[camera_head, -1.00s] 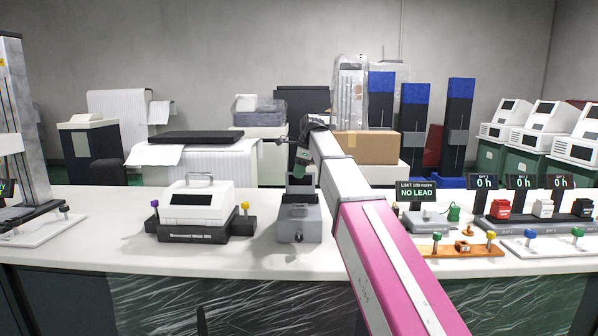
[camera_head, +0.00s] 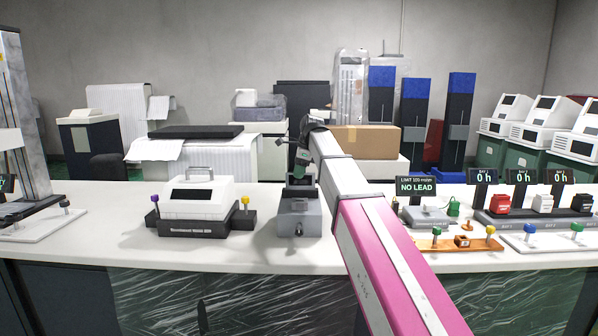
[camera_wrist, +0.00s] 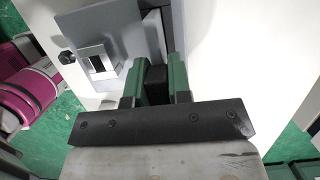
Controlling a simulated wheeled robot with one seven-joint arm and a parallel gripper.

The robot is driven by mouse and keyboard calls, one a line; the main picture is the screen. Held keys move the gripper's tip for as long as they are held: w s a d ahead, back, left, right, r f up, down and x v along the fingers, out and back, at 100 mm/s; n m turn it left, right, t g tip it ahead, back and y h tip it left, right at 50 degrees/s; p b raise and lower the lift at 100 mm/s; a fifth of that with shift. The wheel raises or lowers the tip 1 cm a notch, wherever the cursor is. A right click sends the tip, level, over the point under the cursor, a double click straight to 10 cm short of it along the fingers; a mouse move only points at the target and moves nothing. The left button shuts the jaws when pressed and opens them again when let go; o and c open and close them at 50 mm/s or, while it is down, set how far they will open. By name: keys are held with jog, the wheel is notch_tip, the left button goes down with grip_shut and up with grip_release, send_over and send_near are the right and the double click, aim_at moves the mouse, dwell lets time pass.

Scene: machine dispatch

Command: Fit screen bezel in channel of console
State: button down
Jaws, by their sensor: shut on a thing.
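The grey console (camera_head: 299,222) stands on the white counter, left of the picture's middle, with a dark knob on its front. In the wrist view its grey body (camera_wrist: 92,28) shows a silver bracket and a dark knob at the left, and a narrow slot-like channel (camera_wrist: 154,30) runs up from my gripper. My gripper (camera_wrist: 158,82) has green fingers and is shut on a small black part, seemingly the screen bezel (camera_wrist: 157,77), at the near end of that channel. The fingers hide most of the part. I cannot tell how deep it sits. In the head view my gripper (camera_head: 302,160) is just above the console.
A white handled unit (camera_head: 197,198) on a black base stands close to the console's left. At the right are a NO LEAD display (camera_head: 416,188), an orange board (camera_head: 458,243) with pegs, and a bay rack (camera_head: 540,218). Bare counter lies in front of the console.

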jog(key=shift+f, duration=0.45)
jog(key=c, duration=1)
grip_release()
jog(key=shift+o, duration=0.2)
jog(key=v, duration=0.9)
jog(key=shift+r, duration=0.25)
jog(key=shift+d+r, duration=0.2)
jog(key=shift+r, duration=0.4)
